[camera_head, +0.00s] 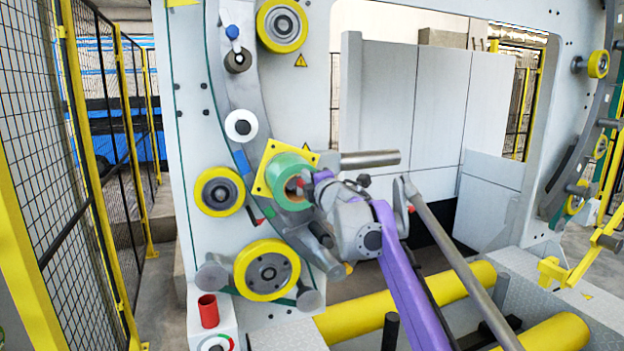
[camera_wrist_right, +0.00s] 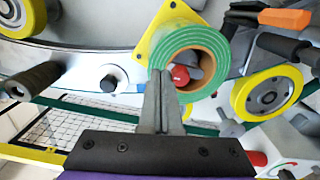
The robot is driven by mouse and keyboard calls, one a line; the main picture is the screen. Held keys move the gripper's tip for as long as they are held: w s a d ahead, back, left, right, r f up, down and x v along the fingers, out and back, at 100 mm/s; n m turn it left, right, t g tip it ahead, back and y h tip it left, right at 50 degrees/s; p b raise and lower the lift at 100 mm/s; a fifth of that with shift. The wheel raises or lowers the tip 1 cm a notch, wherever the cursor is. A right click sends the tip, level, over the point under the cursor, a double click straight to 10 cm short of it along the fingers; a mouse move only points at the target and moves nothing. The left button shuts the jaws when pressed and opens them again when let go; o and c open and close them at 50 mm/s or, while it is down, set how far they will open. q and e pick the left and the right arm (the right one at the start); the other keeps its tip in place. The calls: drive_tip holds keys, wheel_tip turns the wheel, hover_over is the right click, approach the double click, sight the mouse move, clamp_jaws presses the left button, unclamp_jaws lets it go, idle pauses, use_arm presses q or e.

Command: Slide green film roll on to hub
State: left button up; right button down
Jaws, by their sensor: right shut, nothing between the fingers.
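The green film roll (camera_head: 283,170) sits against the yellow square plate (camera_head: 263,162) on the machine's wall, its open end facing me. It also shows in the right wrist view (camera_wrist_right: 172,38). Inside its core a red knob (camera_wrist_right: 180,75) and a grey part show, so the roll appears to be around the hub; how deep it sits, I cannot tell. My right gripper (camera_head: 311,186) is shut and empty, with its fingertips (camera_wrist_right: 164,74) right at the lower part of the roll's end face. Whether they touch it is unclear. My left gripper is out of view.
Yellow-rimmed rollers (camera_head: 220,191) (camera_head: 266,268) surround the roll. A grey horizontal bar (camera_head: 370,158) juts out just right of it. Large yellow cylinders (camera_head: 375,316) lie low in front. A mesh fence (camera_head: 45,130) is at the left.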

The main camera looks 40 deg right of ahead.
drive_tip(key=shift+x, duration=1.35)
drive_tip(key=shift+w+p, duration=0.15)
drive_tip(key=shift+p, duration=0.2)
drive_tip(key=shift+r, duration=0.15)
drive_tip(key=b, duration=0.2)
approach(300, 169)
drive_tip(key=v, duration=0.6)
